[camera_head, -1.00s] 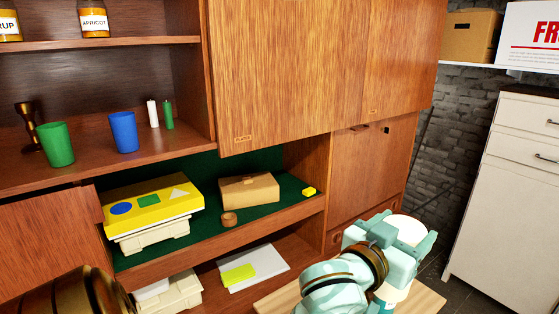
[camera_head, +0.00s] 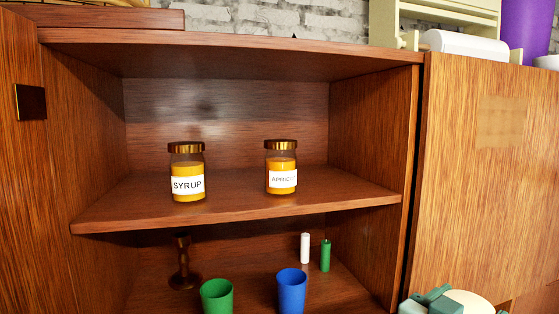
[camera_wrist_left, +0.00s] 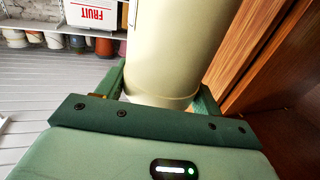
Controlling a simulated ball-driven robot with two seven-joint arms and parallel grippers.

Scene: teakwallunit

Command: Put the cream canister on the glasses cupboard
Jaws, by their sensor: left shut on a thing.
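The cream canister (camera_wrist_left: 172,45) fills the upper middle of the left wrist view, between the fingers of my left gripper (camera_wrist_left: 160,95), which is shut on it. In the head view its pale round top (camera_head: 468,298) shows at the bottom right edge, beside the teal parts of my left gripper (camera_head: 432,302). The canister is in front of a closed wooden cupboard door (camera_head: 480,190). No readable label shows on that door, so I cannot tell whether it is the glasses cupboard. My right gripper is not in view.
An open compartment (camera_head: 240,212) holds syrup (camera_head: 187,172) and apricot (camera_head: 281,167) jars, with green (camera_head: 217,297) and blue (camera_head: 291,291) cups below. On top at the right are a cream rack (camera_head: 445,20), a white roll (camera_head: 465,45) and a purple container (camera_head: 526,28).

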